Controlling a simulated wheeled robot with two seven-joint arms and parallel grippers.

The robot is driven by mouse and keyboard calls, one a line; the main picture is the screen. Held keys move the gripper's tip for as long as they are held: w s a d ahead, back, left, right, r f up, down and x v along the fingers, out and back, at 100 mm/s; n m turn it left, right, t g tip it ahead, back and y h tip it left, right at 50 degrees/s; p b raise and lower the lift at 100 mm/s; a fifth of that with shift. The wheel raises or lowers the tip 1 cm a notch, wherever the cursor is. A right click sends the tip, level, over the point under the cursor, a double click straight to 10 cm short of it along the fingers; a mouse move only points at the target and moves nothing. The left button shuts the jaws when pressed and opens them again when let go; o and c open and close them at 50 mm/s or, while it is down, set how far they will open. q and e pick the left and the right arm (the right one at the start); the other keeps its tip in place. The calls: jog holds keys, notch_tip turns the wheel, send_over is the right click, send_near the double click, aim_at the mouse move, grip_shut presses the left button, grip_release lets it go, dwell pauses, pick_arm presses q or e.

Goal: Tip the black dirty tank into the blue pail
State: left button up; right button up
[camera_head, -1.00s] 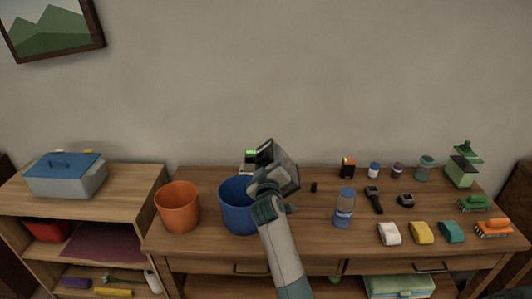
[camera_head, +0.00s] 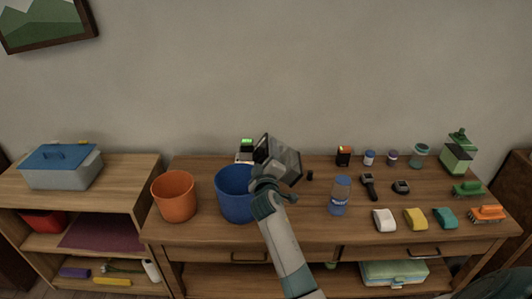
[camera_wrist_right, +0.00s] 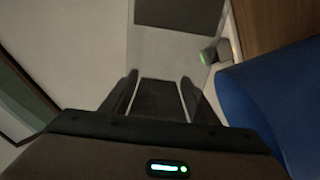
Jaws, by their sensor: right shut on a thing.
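The blue pail (camera_head: 232,200) stands upright on the wooden table, left of centre in the head view. It also shows as a blue wall at the right of the right wrist view (camera_wrist_right: 275,95). My right gripper (camera_head: 263,183) is shut on the dirty tank (camera_head: 285,160), a grey see-through box with a black end. The tank is tilted above the right rim of the pail, its black end toward the left. In the right wrist view my right gripper (camera_wrist_right: 158,97) has the tank (camera_wrist_right: 175,55) between its fingers. Whether anything pours out cannot be seen. My left gripper is out of view.
An orange pail (camera_head: 173,198) stands left of the blue one. A blue-lidded box (camera_head: 62,168) sits on the left shelf.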

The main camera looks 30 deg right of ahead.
jog(key=shift+s+d+f+n+p, duration=0.15)
jog(key=shift+f+n, duration=0.15)
jog(key=shift+n, duration=0.35)
jog(key=shift+w+d+f+n+p, duration=0.1)
jog(key=shift+f+n+p, duration=0.15)
jog(key=shift+n, duration=0.45)
jog(key=shift+s+d+f+n+p, duration=0.1)
jog(key=shift+f+n, duration=0.2)
jog(key=shift+n, duration=0.35)
dwell(1.3)
jog(key=shift+f+n, duration=0.65)
jog(key=shift+n, duration=0.65)
dwell(1.2)
jog(key=shift+n+p, duration=0.4)
jog(key=shift+p, duration=0.05)
jog(key=shift+r+n+p, duration=0.25)
jog(key=shift+n+p, duration=0.45)
dwell(0.8)
jog(key=shift+s, duration=0.1)
